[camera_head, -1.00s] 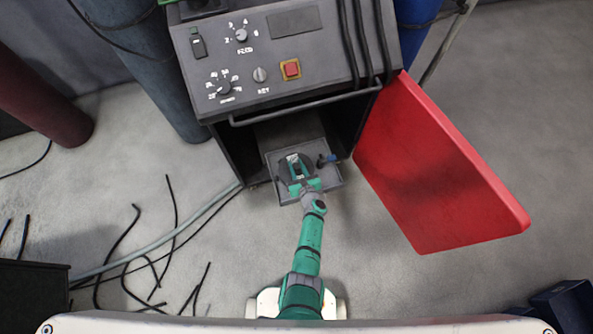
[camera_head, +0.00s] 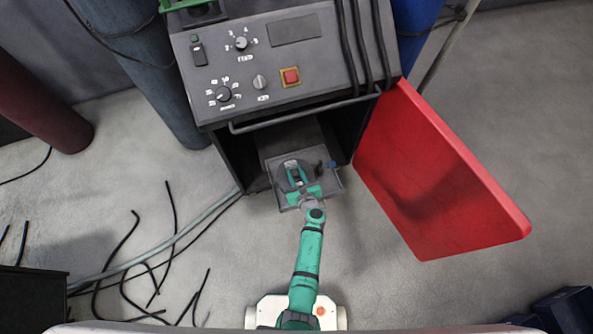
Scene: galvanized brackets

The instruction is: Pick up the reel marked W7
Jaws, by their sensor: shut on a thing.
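A dark grey round reel (camera_head: 282,173) is in the compartment under the machine, over a grey tray (camera_head: 333,190). My gripper (camera_head: 293,172) reaches in from the front and is shut on the reel, with its fingers over the middle of it. The gripper hides much of the reel. No W7 marking can be read at this size. I cannot tell whether the reel touches the tray. A small blue-tipped dark part (camera_head: 329,166) is at the right side of the tray.
The dark machine (camera_head: 300,48) with knobs and a front bar (camera_head: 300,110) stands over the compartment. Its red door (camera_head: 430,180) hangs open to the right. Black cables (camera_head: 150,270) lie on the floor at left. Gas cylinders (camera_head: 40,105) stand at the back left.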

